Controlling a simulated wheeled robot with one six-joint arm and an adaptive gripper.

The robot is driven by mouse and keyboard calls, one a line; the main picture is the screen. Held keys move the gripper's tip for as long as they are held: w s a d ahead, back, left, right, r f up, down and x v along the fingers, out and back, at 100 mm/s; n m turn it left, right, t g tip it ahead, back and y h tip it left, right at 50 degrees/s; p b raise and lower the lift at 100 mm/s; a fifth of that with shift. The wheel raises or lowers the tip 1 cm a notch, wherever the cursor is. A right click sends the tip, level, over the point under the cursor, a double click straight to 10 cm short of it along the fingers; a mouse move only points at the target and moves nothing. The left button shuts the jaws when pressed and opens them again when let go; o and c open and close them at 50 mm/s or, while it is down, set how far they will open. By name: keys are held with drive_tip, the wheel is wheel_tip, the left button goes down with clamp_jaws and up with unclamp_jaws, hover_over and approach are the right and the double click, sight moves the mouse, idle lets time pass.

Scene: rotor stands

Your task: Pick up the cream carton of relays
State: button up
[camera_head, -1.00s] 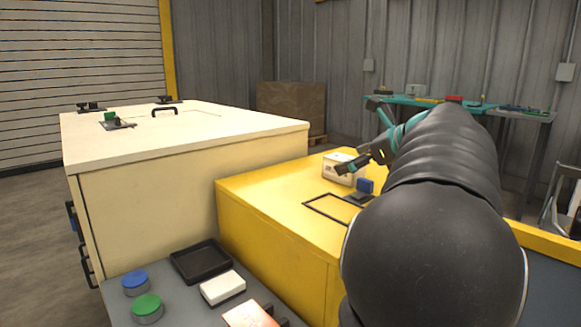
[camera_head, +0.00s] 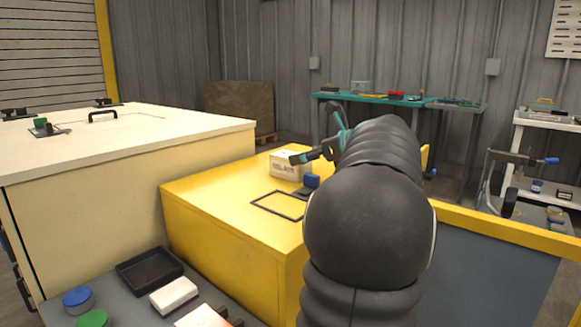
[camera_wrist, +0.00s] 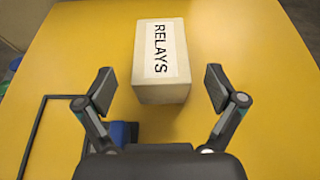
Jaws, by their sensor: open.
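The cream carton of relays (camera_wrist: 160,85) stands on the yellow surface (camera_wrist: 255,90), with a white label reading RELAYS on its top. In the head view the carton (camera_head: 284,168) is near the far edge of the yellow cabinet, partly covered by my gripper. My gripper (camera_wrist: 158,90) is open in the wrist view, one finger on each side of the carton's near end, with gaps left and right. In the head view my gripper (camera_head: 302,157) appears at the carton's near right side. My arm hides part of the cabinet top.
A blue block (camera_head: 312,181) sits on the yellow top close to the carton, beside a black rectangular outline (camera_head: 262,206). A large cream cabinet (camera_head: 120,190) stands at left. A black tray (camera_head: 150,270) and a white block (camera_head: 174,296) lie in front on a grey surface.

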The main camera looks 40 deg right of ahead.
sight(290, 154)
drive_tip(key=shift+x, duration=2.65)
drive_tip(key=shift+r, duration=0.15)
drive_tip(key=c, duration=1.4)
drive_tip(key=shift+r, duration=0.55)
drive_tip(key=shift+c, duration=0.3)
drive_tip(key=r, duration=0.2)
drive_tip(key=r+p, duration=0.1)
drive_tip(key=shift+w+d+r, duration=0.15)
drive_tip(key=shift+w+r, duration=0.2)
drive_tip(key=shift+w, duration=0.05)
drive_tip(key=w+d+r+p, duration=0.1)
drive_tip(key=w+d+r, duration=0.2)
drive_tip(key=w+r, duration=0.3)
drive_tip(key=w, duration=0.4)
drive_tip(key=shift+w+d, duration=0.15)
drive_tip(key=shift+d, duration=0.05)
